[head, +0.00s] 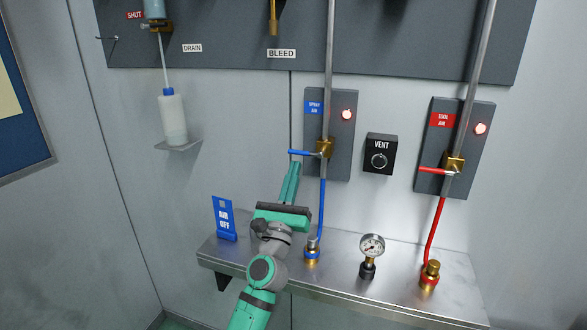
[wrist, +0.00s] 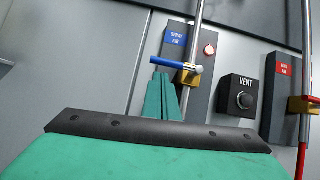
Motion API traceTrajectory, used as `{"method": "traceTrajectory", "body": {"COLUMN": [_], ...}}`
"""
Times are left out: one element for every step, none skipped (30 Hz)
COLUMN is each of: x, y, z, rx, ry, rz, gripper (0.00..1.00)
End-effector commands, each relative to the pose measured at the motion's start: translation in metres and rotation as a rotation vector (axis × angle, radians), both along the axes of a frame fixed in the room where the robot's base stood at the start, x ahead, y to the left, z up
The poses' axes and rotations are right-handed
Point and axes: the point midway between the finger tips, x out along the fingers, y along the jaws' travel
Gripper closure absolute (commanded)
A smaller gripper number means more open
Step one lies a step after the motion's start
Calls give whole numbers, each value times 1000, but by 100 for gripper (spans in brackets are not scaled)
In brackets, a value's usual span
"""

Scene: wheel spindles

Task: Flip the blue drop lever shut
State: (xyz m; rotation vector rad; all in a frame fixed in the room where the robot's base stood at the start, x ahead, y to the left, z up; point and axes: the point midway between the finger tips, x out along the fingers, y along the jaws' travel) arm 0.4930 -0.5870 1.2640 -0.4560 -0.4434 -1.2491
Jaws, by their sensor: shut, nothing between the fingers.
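The blue lever (head: 302,152) sticks out level to the left from a brass valve (head: 325,149) on the grey pipe, under the "SPRAY AIR" label. In the wrist view the blue lever (wrist: 174,64) lies across the picture just above my fingertips. My gripper (head: 293,167) is shut and empty, with its green fingers pointing up. The fingertips (wrist: 163,76) appear just below the lever; I cannot tell whether they touch it. A red lamp (head: 346,114) glows on the panel beside the valve.
A red lever (head: 436,170) sits level on the "TOOL AIR" valve at right. A black VENT knob box (head: 381,154) is between the panels. The metal shelf (head: 340,280) below carries a blue "AIR OFF" sign (head: 224,218), a gauge (head: 371,247) and brass fittings.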

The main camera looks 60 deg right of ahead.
Motion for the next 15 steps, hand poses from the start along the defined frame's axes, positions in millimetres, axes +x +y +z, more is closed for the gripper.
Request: {"method": "traceTrajectory", "body": {"x": [-1,1,2,3,5,5,4,3,1,-1,-2,-5,-8,-10,-12], "y": [2,3,6,8,12,21,26,30,35,38,41,45,48,51,54], "z": [-9,-13,-20,-25,-29,-31,-33,-36,-40,-42,-45,-49,-51,-53,-57], "rx": [1,0,0,0,0,-1,-1,-1,-1,-1,0,-1,-2,-2,-1], "ry": [4,4,5,4,5,2,1,1,1,1,1,2,2,1,1], "rz": [0,2,4,7,10,13,14,15,13,13,11,8,7,5,3], "gripper": [100,100,100,100,100,100,100,100,100,100,100,100,100,100,100]}}
